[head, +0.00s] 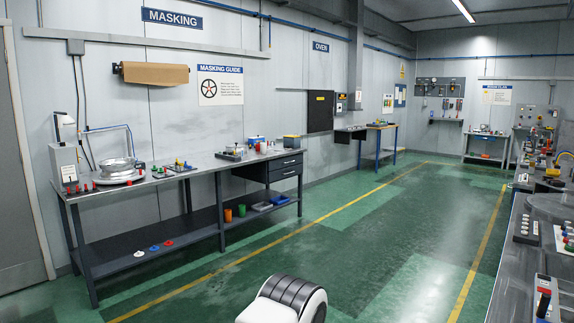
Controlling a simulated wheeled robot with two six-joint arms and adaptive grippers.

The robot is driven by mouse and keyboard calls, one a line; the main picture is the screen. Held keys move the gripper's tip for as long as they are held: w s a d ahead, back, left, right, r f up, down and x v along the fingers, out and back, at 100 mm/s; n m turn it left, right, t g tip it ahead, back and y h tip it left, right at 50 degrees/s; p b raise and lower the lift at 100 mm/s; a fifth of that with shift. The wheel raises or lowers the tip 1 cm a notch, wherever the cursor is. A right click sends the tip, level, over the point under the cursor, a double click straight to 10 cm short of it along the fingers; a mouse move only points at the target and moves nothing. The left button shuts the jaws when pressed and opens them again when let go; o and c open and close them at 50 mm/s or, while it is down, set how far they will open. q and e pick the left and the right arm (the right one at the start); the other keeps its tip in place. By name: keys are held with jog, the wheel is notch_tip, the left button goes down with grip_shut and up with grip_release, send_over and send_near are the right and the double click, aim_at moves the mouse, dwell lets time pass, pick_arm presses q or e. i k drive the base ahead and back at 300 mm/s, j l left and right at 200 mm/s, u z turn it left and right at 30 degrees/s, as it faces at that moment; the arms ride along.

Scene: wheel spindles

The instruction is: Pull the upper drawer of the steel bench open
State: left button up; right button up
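The steel bench (215,170) stands along the left wall in the head view, under the masking signs. A dark drawer unit hangs under its right end. The upper drawer (286,161) is just below the bench top, above the lower drawer (286,173). Both drawers look shut, with their fronts flush; their handles are too small to make out clearly. Neither of my grippers is in view. A white and black rounded part at the bottom of the head view looks like part of my own body.
Green floor with a yellow line (262,240) lies open in front of the bench. The bench's lower shelf (185,228) holds an orange cup (228,215) and other small items. A cluttered dark worktop (512,262) borders the right side. A blue-legged table (378,150) stands farther back.

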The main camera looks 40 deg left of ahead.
aim_at(277, 163)
jog(key=i+j+u, duration=0.4)
jog(key=i+u, duration=0.15)
jog(key=i, duration=0.2)
jog(key=i+u, duration=0.25)
jog(key=i+j+u, duration=0.2)
jog(key=i, duration=3.25)
jog(key=l, duration=0.15)
